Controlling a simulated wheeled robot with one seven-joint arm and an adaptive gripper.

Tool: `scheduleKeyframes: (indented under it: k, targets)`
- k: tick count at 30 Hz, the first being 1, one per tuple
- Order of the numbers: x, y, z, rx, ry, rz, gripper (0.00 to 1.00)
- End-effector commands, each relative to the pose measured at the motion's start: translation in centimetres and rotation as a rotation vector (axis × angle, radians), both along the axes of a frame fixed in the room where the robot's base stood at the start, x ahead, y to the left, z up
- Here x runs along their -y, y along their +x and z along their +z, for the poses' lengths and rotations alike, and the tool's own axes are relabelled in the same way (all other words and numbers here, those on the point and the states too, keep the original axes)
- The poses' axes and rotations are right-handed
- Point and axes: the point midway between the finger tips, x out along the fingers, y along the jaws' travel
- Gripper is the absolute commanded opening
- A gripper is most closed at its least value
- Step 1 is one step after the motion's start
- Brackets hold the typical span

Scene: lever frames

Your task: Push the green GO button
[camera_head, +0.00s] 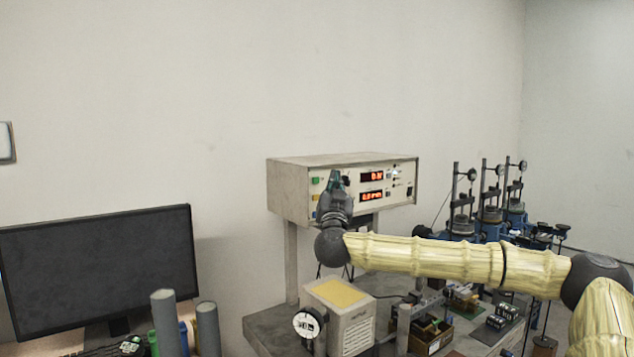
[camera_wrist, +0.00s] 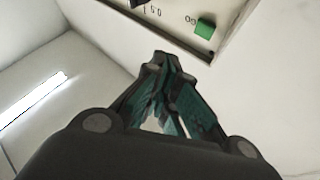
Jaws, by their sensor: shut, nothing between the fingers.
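The green GO button (camera_head: 315,181) is on the left of the front panel of a beige control box (camera_head: 290,187) in the head view. In the wrist view the green button (camera_wrist: 205,27) shows at the upper right, with the letters GO beside it. My gripper (camera_head: 334,178) is in front of the panel, a little right of the button in the head view. In the wrist view my gripper (camera_wrist: 172,58) has its fingertips together and empty. The tips appear apart from the button, below and left of it in that view.
The box has red number displays (camera_head: 372,177) and several knobs, partly behind my gripper. A dark monitor (camera_head: 100,268) stands at the left. A grey device with a dial (camera_head: 340,315) sits below my wrist. Blue test stands (camera_head: 490,215) are at the right.

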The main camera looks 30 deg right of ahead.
Motion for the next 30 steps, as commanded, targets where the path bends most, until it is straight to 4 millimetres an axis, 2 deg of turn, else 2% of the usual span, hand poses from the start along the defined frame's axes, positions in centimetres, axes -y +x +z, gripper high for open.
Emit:
scheduleKeyframes:
  k: [6, 12, 30]
  targets:
    - [-0.3, 2.4, 0.0, -0.001, -0.001, 0.0, 0.0]
    - [-0.4, 3.9, -0.1, -0.001, 0.0, 0.001, 0.0]
    - [-0.4, 4.3, -0.1, -0.001, 0.0, 0.001, 0.0]
